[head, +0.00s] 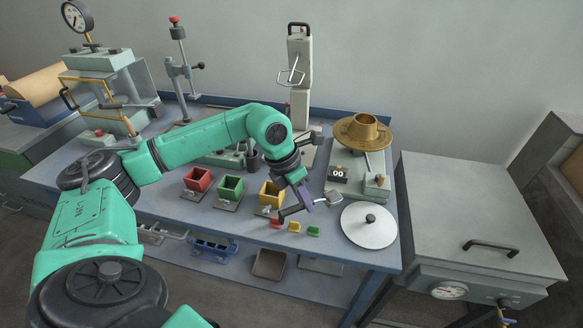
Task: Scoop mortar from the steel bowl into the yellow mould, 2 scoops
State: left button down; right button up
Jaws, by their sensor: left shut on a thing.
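The yellow mould (270,194) is an open-topped cube on a small grey plate, near the front of the bench. My left gripper (308,197) is above the bench, just right of the yellow mould. It is shut on a scoop (333,198), whose dark handle points left and whose metal end points right. The scoop is close to the mould but appears apart from it. No open steel bowl or mortar shows; a pale round lid (369,225) with a black knob lies at the front right, and I cannot tell what is under it. My right gripper is not in view.
A red mould (198,180) and a green mould (230,188) stand left of the yellow one. Small coloured blocks (294,227) lie at the front edge. A brass flow table (363,132) stands behind the lid. A grey cabinet (475,215) is at the right.

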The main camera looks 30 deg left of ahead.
pick_arm(q)
jog(key=w+a+r+n+h+p, duration=0.2)
jog(key=a+n, duration=0.4)
jog(key=n, duration=0.5)
jog(key=w+a+r+n+g+h+p, duration=0.1)
jog(key=w+a+r+n+h+p, duration=0.1)
jog(key=a+n, duration=0.5)
jog(key=w+r+n, duration=0.1)
jog(key=n, duration=0.2)
jog(key=shift+r+n+g+h, duration=0.3)
jog(key=shift+n+h, duration=0.1)
